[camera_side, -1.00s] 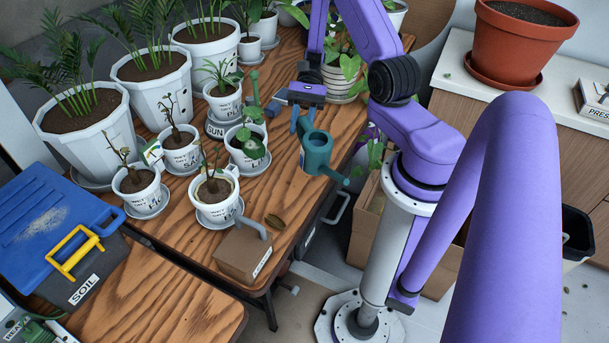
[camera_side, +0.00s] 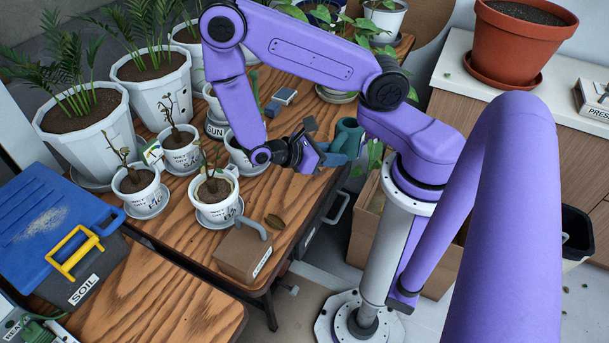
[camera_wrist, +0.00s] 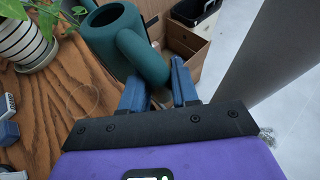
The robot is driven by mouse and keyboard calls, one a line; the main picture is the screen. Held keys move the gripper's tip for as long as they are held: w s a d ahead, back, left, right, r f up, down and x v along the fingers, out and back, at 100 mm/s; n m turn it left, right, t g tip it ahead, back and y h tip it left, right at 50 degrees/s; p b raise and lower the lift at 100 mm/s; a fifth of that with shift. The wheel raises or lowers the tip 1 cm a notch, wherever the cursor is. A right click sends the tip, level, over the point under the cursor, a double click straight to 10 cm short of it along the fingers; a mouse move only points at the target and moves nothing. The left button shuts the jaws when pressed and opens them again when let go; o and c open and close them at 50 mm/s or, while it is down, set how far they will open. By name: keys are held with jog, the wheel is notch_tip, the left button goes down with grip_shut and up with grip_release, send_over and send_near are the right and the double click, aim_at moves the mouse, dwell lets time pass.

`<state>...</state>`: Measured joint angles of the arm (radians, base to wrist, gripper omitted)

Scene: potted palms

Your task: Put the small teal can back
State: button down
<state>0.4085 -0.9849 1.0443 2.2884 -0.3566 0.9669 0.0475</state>
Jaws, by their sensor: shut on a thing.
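The small teal can (camera_side: 348,135) is at the right edge of the wooden bench in the side view, partly hidden behind my gripper (camera_side: 332,157). In the wrist view the can (camera_wrist: 112,38) shows its round open top, with a thick teal tube slanting down to the right. My gripper (camera_wrist: 157,88) has its blue fingers on either side of this tube's lower end and is shut on the can. I cannot tell whether the can's base touches the bench.
The bench (camera_wrist: 70,125) has a faint ring mark on bare wood left of my gripper. Several white mugs with seedlings, one being a mug (camera_side: 215,197), stand to the left. A brown box (camera_side: 243,254) sits at the front. A cardboard box (camera_wrist: 185,45) is below the bench edge.

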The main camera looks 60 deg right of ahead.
jog(key=n+t+h, duration=0.1)
jog(key=n+t, duration=0.1)
jog(key=shift+w+a+n+t+h, duration=0.1)
jog(key=shift+w+n+t+h, duration=0.2)
jog(key=shift+h, duration=0.1)
jog(key=shift+w+a+f+n+t+h, duration=0.25)
jog(key=shift+w+a+f+n+t, duration=0.15)
jog(key=shift+f+n+t, duration=0.9)
jog(key=shift+w+a+f+n+t+h, duration=0.2)
jog(key=shift+w+a+f+n+t, duration=0.25)
jog(key=shift+f+n+t, duration=0.9)
jog(key=shift+w+a+f+n+t+h, duration=0.35)
jog(key=shift+f+n+t, duration=0.5)
jog(key=shift+f+t, duration=0.9)
jog(key=shift+f, duration=0.25)
jog(key=c, duration=0.8)
grip_release()
jog(key=shift+c, duration=0.2)
